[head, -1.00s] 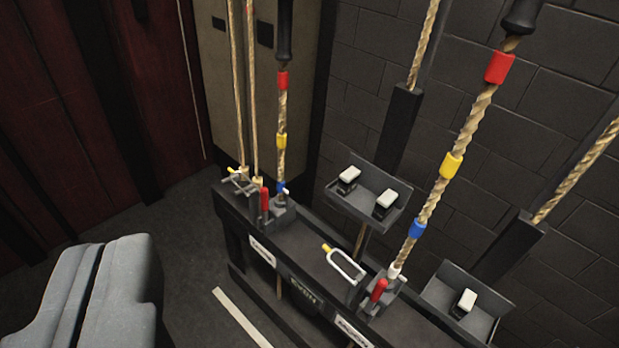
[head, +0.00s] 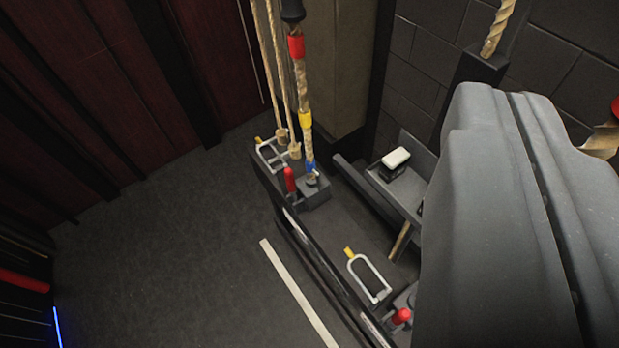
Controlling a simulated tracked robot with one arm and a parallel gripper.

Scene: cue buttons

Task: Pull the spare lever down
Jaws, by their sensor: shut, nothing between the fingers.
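Two red-handled levers stand on a dark rail (head: 335,235). The far red lever (head: 290,180) stands upright beside a rope with red, yellow and blue bands. The near red lever (head: 401,317) is at the bottom edge, partly hidden by my gripper. I cannot tell which one is the spare lever; the rail's labels are not readable from here. My gripper (head: 507,95) is the large grey shape at the right, its two halves together along a seam. It is shut and empty, and appears to touch neither lever.
White-framed loops with yellow ends (head: 370,278) lie on the rail. A dark tray with a white-topped block (head: 396,158) is behind it. Ropes (head: 272,70) rise at the back. Open floor (head: 170,240) with a pale strip (head: 298,292) lies left of the rail.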

